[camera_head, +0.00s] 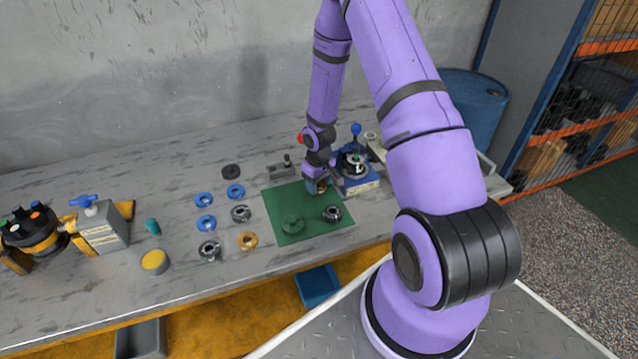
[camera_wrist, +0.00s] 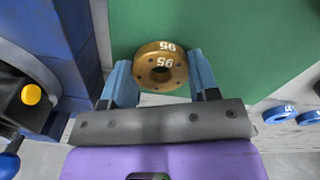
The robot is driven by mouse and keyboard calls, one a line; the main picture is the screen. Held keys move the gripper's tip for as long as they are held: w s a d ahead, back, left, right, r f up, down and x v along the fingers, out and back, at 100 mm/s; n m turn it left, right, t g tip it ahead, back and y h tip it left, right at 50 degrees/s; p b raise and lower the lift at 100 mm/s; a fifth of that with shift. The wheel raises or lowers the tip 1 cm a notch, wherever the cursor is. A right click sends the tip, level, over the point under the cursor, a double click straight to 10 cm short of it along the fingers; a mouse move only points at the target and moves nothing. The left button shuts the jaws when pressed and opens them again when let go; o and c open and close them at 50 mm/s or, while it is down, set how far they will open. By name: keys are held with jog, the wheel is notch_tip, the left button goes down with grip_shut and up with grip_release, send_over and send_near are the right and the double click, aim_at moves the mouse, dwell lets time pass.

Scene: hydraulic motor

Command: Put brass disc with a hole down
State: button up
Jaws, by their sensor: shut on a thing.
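The brass disc with a hole (camera_wrist: 161,67) is between the two blue fingers of my gripper (camera_wrist: 162,82) in the wrist view. It is marked 95 and its hole faces the camera. My gripper is shut on it. Behind it is the green mat (camera_wrist: 215,30); I cannot tell whether the disc touches the mat. In the head view my gripper (camera_head: 316,185) is over the back right part of the green mat (camera_head: 287,196), beside the blue fixture. The disc is mostly hidden there.
A blue-based fixture (camera_head: 360,184) stands close at right. Left of the mat are blue rings (camera_head: 206,223), metal rings (camera_head: 209,250) and an orange ring (camera_head: 247,240).

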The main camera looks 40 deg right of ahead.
jog(key=shift+f, duration=0.1)
jog(key=o, duration=1)
jog(key=shift+o, duration=0.2)
